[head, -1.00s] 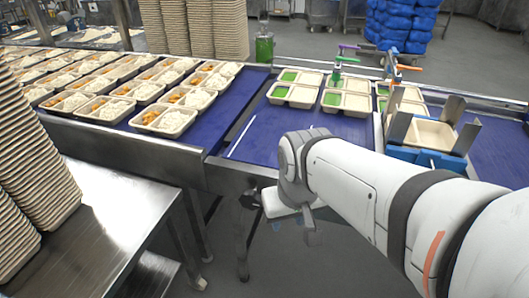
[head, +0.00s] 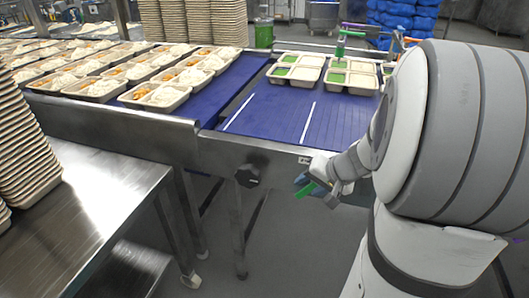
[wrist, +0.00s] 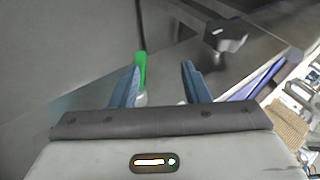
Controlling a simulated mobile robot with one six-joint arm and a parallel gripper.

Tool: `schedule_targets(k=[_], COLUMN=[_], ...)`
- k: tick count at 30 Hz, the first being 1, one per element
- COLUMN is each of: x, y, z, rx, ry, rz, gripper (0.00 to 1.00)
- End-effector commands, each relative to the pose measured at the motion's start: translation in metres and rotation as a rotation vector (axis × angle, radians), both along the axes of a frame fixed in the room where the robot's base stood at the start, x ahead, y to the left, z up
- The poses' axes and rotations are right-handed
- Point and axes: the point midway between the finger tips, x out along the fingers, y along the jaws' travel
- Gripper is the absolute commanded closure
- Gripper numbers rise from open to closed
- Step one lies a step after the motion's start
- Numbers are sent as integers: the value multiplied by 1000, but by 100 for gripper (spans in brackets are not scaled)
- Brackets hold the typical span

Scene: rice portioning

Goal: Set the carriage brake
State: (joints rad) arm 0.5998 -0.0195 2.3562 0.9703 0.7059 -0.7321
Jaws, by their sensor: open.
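My gripper (head: 303,183) hangs low in front of the conveyor's front rail, its blue fingers pointing left. In the wrist view my gripper (wrist: 160,80) is open. A green lever-like piece (wrist: 140,68) stands beside the inner side of the left finger, partly hidden by it; I cannot tell whether they touch. The green piece also shows at the fingers in the head view (head: 307,190). I cannot tell for sure that it is the carriage brake. The blue carriage at the right is hidden behind my arm.
A black knob (head: 248,176) sits on the front rail left of my gripper; it also shows in the wrist view (wrist: 224,38). Trays with green filling (head: 296,70) stand on the blue belt (head: 270,115). A steel table (head: 100,200) stands at left.

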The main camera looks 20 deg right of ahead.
Motion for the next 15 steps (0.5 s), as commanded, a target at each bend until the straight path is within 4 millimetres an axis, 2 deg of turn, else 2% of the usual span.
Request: schedule_targets(k=[1, 3, 6, 15], x=[3, 7, 11, 37], y=[-16, -30, -39, -30], z=[-18, -25, -30, -63], rx=[12, 18, 22, 24], ry=[-14, -34, -48, -49], rz=[-45, -84, -111, -113], gripper=[58, 58, 58, 58])
